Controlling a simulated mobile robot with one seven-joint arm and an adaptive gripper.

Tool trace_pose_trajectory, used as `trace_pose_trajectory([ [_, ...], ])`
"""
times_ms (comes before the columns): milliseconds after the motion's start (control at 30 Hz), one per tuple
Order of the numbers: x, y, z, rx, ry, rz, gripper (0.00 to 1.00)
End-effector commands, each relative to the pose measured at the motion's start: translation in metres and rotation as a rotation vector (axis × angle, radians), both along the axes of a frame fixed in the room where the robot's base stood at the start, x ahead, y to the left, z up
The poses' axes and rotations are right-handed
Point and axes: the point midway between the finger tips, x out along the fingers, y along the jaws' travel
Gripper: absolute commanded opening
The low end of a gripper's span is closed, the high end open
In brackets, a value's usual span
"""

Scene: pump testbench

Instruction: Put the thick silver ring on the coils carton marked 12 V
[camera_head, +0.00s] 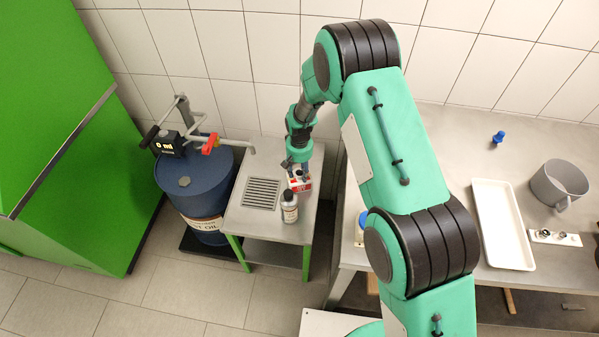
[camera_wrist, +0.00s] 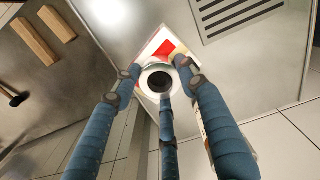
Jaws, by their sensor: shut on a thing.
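A red and white carton (camera_head: 300,184) stands on the small steel side table (camera_head: 268,228). In the wrist view the carton (camera_wrist: 167,48) lies behind my fingers; its marking is not legible. My gripper (camera_head: 298,166) is over the carton. In the wrist view its three blue fingers (camera_wrist: 160,78) are closed around a pale, thick ring (camera_wrist: 156,67) with a dark centre, seen against the carton. I cannot tell whether the ring touches the carton. In the head view the ring cannot be made out.
A bottle (camera_head: 289,208) stands just in front of the carton. A grille (camera_head: 261,193) is set in the side table, left of the carton. A blue oil drum (camera_head: 196,190) stands further left. The workbench at right holds a white tray (camera_head: 503,226) and a grey mug (camera_head: 559,185).

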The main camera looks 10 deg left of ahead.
Motion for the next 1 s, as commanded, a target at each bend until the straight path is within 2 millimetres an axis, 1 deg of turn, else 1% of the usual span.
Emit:
trace_pose_trajectory([
  [33, 0.0, 0.0, -0.002, 0.0, 0.0, 0.0, 0.13],
  [67, 0.0, 0.0, -0.002, 0.0, 0.0, 0.0, 0.48],
  [100, 0.0, 0.0, -0.001, 0.0, 0.0, 0.0, 0.56],
  [133, 0.0, 0.0, -0.001, 0.0, 0.0, 0.0, 0.61],
  [467, 0.0, 0.0, 0.0, 0.0, 0.0, 0.0, 0.61],
  [667, 0.0, 0.0, 0.009, 0.0, 0.0, 0.0, 0.61],
  [867, 0.001, 0.0, 0.033, 0.001, -0.003, 0.0, 0.61],
  [1000, 0.001, 0.001, 0.057, 0.001, -0.003, 0.0, 0.61],
])
